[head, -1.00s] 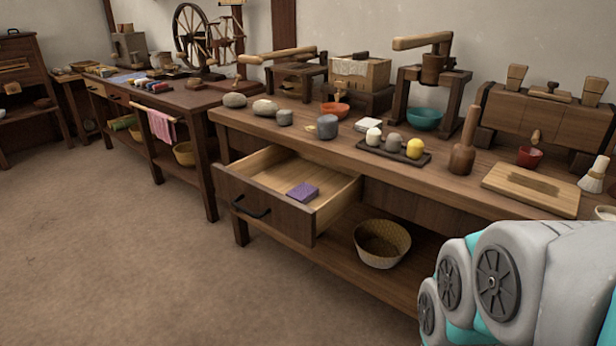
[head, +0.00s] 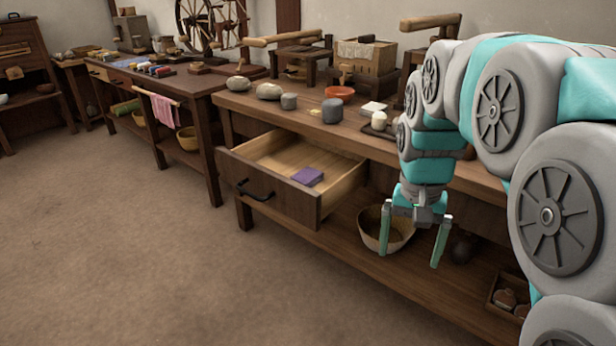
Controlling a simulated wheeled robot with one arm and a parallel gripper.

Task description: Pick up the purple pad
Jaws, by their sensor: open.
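The purple pad (head: 307,176) lies flat inside the open drawer (head: 268,194) of the long wooden workbench, towards the drawer's right side. My gripper (head: 411,248) points down with its two fingers spread apart and nothing between them. It hangs to the right of the drawer and apart from the pad, with the woven basket behind it in the picture. My arm covers the right part of the bench.
The drawer's front and side walls stand up around the pad. The workbench top (head: 262,111) holds several stones, an orange bowl (head: 339,93) and wooden presses. A woven basket (head: 372,228) sits on the lower shelf. The floor at left is clear.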

